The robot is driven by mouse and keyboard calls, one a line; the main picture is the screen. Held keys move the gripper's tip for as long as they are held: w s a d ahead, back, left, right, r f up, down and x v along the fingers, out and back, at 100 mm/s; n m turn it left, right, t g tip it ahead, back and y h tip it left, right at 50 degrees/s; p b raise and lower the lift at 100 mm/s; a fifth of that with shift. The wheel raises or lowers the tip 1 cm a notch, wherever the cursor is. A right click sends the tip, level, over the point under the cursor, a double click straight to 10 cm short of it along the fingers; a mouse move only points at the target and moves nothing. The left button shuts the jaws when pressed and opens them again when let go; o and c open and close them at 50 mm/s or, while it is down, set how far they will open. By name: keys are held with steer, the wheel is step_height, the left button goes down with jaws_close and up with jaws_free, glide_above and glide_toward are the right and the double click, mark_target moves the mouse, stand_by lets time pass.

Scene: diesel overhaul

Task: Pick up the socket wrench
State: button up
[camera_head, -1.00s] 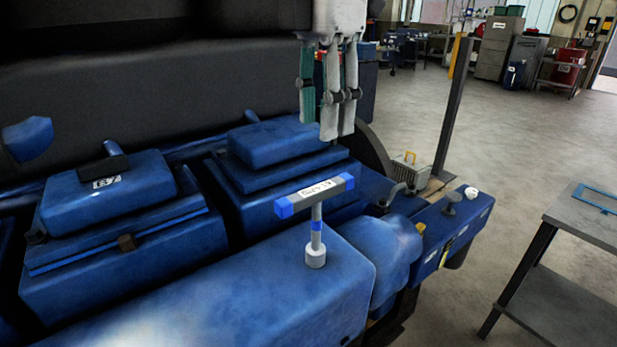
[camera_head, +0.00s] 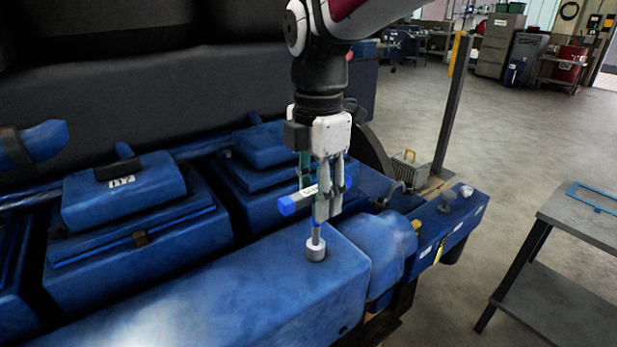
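The socket wrench (camera_head: 315,246) stands upright on the blue engine cover (camera_head: 270,285), socket end down. It has a T-shaped handle with blue ends and a grey middle bearing a label. My gripper (camera_head: 321,205) points down at the handle, with its fingers in front of and behind the crossbar. The fingers hide the middle of the crossbar and much of the shaft. I cannot tell whether the fingers press on the handle. The socket still appears to rest on the cover.
Blue engine covers (camera_head: 125,195) lie to the left and behind. A grey metal table (camera_head: 585,215) with a blue frame (camera_head: 597,197) on it stands at the right. Open floor (camera_head: 440,145) lies between the engine and the far cabinets.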

steer(key=shift+f, duration=0.45)
steer(key=shift+c, duration=0.2)
jaws_close()
steer(key=shift+r, duration=0.1)
steer(key=shift+w+r, duration=0.1)
steer(key=shift+r, duration=0.55)
step_height(320, 180, up, 2)
steer(key=shift+r+b, duration=0.15)
steer(key=shift+b, duration=0.5)
steer(key=s+d+r+b, duration=0.1)
steer(key=s, duration=1.5)
steer(key=shift+d+r, duration=0.15)
steer(key=shift+d, duration=0.15)
